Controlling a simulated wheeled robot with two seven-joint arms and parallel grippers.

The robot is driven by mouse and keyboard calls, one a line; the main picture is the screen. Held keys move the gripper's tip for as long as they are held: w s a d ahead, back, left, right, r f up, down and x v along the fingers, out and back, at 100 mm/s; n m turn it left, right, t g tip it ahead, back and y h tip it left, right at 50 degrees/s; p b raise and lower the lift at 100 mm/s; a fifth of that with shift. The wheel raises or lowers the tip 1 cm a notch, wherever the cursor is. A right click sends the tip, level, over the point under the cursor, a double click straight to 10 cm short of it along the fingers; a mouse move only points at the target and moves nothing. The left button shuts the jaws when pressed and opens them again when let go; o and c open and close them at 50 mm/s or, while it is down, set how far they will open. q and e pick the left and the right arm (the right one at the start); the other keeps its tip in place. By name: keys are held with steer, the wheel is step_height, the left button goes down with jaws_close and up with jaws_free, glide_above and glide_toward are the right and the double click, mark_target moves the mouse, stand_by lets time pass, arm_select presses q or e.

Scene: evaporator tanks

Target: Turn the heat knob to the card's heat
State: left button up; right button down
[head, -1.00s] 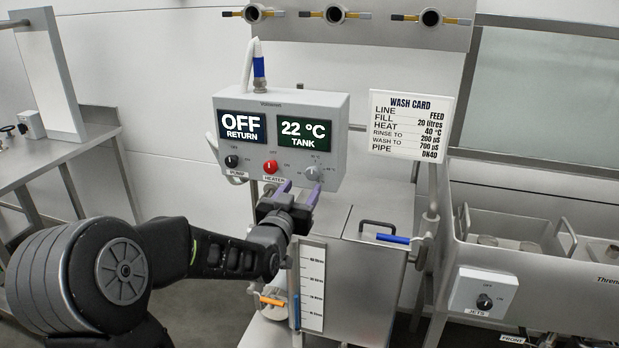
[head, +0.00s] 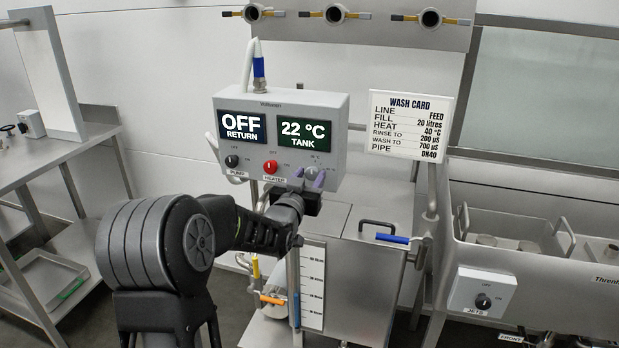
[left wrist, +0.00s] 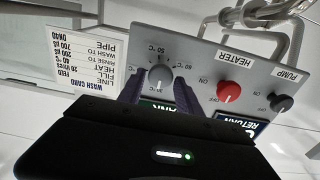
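The grey heat knob (head: 311,172) is at the lower right of the control box (head: 338,125), under the tank display (head: 304,133), which reads 22 °C. My left gripper (head: 310,181) is at the knob. In the left wrist view, upside down, its fingers (left wrist: 160,92) stand on either side of the heat knob (left wrist: 159,76), apart, with the knob between their tips; I see no clear contact. The knob's exact setting is too small to read. The wash card (head: 410,124) reads heat 40 °C. My right gripper is not in view.
The red heater knob (head: 270,167) and black pump knob (head: 232,161) sit left of the heat knob. The return display (head: 243,127) reads OFF. A jets box (head: 483,292) is at right.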

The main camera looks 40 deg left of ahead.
arm_select(q)
jaws_close()
steer(key=shift+f, duration=0.1)
stand_by(0.4)
steer(key=shift+f+m+b, duration=0.1)
steer(key=shift+m+b, duration=1.05)
steer(key=shift+m, duration=0.15)
steer(key=m+b, duration=0.2)
steer(key=m, duration=0.1)
steer(key=shift+d, duration=0.1)
steer(key=m+b, duration=0.1)
steer(key=m, duration=0.9)
steer(key=shift+d+b, duration=0.1)
steer(key=shift+b, duration=0.3)
